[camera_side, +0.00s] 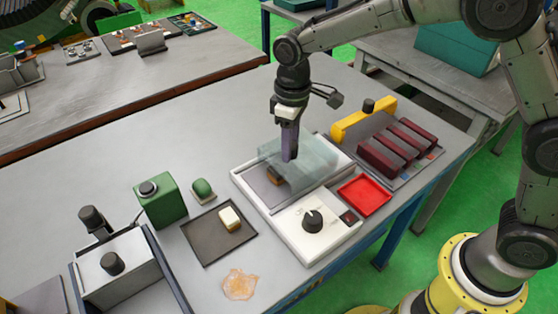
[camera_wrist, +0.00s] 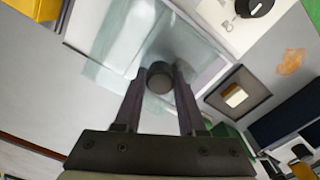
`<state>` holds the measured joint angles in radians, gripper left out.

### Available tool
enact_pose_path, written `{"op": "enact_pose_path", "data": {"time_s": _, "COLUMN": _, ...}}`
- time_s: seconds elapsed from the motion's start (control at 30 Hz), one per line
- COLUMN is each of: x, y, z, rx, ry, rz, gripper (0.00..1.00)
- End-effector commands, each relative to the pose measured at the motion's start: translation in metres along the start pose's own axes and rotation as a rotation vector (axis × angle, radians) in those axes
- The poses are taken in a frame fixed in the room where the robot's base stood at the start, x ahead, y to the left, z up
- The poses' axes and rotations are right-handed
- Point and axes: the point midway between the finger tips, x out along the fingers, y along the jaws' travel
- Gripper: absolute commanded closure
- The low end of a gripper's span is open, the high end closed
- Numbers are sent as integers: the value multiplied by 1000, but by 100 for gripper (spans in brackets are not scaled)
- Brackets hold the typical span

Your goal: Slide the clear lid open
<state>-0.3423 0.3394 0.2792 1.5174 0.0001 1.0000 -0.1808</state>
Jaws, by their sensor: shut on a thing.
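The clear lid (camera_side: 312,166) is a pale, see-through pane over the back part of a white unit (camera_side: 252,192) with a black dial (camera_side: 312,221). In the wrist view the lid (camera_wrist: 108,72) reaches past the white frame's edge on the left. A dark round knob (camera_wrist: 160,78) stands on the lid. My gripper (camera_side: 289,156) points straight down at the lid. In the wrist view its two dark fingers (camera_wrist: 160,82) are shut on the knob, one on each side. A brown piece (camera_side: 274,176) shows inside the unit, partly behind the lid.
A red tray (camera_side: 364,196) sits right of the unit. Dark red blocks (camera_side: 398,146) and a yellow bar (camera_side: 362,120) stand behind it. A dark tray (camera_side: 211,246) with a cream block, a green box (camera_side: 160,201) and an orange film (camera_side: 239,285) lie left. Bare table lies behind the unit.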

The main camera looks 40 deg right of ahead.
Motion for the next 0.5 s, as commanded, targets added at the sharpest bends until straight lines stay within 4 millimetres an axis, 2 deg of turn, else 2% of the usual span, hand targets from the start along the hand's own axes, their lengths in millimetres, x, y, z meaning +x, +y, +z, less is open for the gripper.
{"op": "enact_pose_path", "data": {"time_s": 0.03, "x": 8, "y": 2, "z": 7, "rx": 1, "ry": -24, "rz": -4, "gripper": 91}}
{"op": "enact_pose_path", "data": {"time_s": 0.5, "x": 8, "y": 20, "z": 17, "rx": -1, "ry": -25, "rz": -4, "gripper": 91}}
